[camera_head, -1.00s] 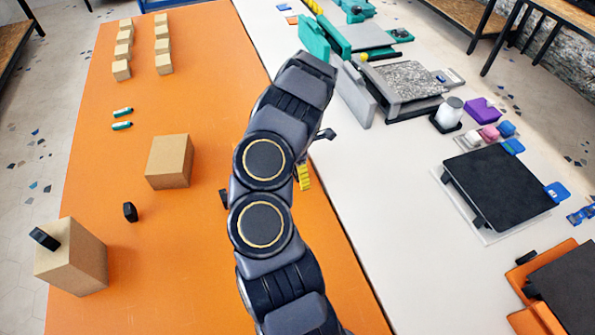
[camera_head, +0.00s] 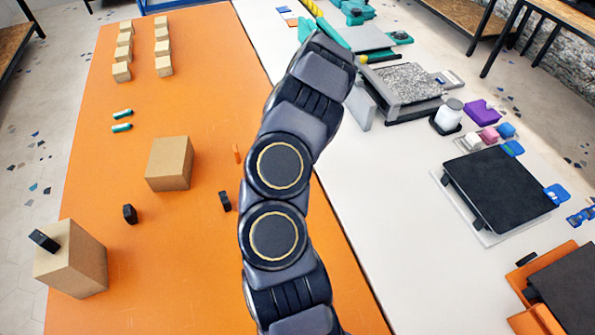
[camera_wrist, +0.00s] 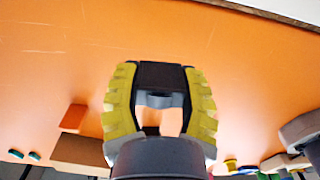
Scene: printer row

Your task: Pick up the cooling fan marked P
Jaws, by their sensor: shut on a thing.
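My gripper (camera_wrist: 160,85) shows in the wrist view with its two yellow ribbed fingers shut on a black block-like part (camera_wrist: 161,74), which looks like a cooling fan. No letter can be read on it. In the head view my own arm hides the gripper and the held part. Other small black parts, also like fans, show in the head view: one (camera_head: 44,239) on a cardboard box, one (camera_head: 130,213) on the orange table and one (camera_head: 225,201) just left of my arm. Their marks are too small to read.
The orange table (camera_head: 90,180) holds a cardboard box (camera_head: 72,258) at front left, another box (camera_head: 170,163) mid-table, several small boxes at the back and two teal cylinders (camera_head: 122,127). A small orange piece (camera_head: 237,153) lies by my arm. Printers line the white table (camera_head: 345,190).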

